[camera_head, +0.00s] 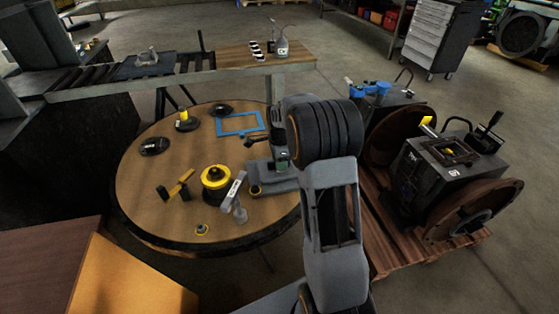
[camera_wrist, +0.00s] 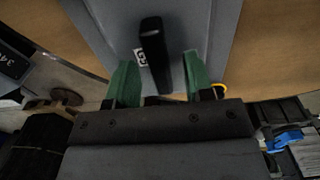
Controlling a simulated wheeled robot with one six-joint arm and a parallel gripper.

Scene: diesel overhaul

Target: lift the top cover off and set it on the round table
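A flat grey cover (camera_head: 284,184) with a black upright handle (camera_wrist: 152,50) lies at the right side of the round table (camera_head: 150,205). The grey cover also fills the upper middle of the wrist view (camera_wrist: 195,25), with a small white label beside the handle. My gripper (camera_wrist: 160,82) has its two green fingers apart, one on each side of the handle, with a visible gap at the right finger. In the head view my gripper (camera_head: 281,158) is just above the cover, partly hidden by my arm. The dark engine block (camera_head: 420,180) on the right shows a black-framed opening on top.
The table also holds a blue rectangular frame (camera_head: 238,124), a yellow-and-black round part (camera_head: 215,178), a yellow bar (camera_head: 181,184) and several dark discs. A wooden pallet (camera_head: 385,235) lies under the engine. A workbench (camera_head: 245,58) stands behind.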

